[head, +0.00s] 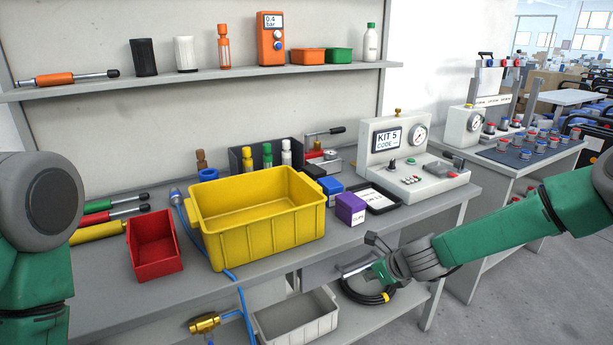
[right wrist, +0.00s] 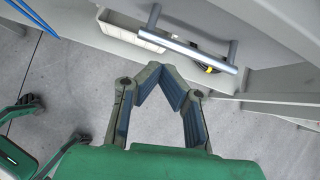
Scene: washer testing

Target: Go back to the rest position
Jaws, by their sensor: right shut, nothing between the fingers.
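My right arm comes in from the right in the head view. Its gripper (head: 378,268) is in front of the workbench, below the tabletop edge and close to the bar handle (head: 354,268) of a drawer. In the right wrist view the right gripper (right wrist: 162,72) is shut, with its blue-padded fingers bent together and nothing between them. The metal handle (right wrist: 188,50) shows beyond the fingertips, apart from them. My left arm stands at the left edge of the head view, and its gripper is out of the picture.
A yellow bin (head: 262,240), a red bin (head: 152,247) and a purple box (head: 350,209) stand on the bench (head: 205,285). A grey tester (head: 415,178) stands behind. A coiled black hose (head: 366,294) and a pale tray (head: 298,322) lie below. Floor is clear at right.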

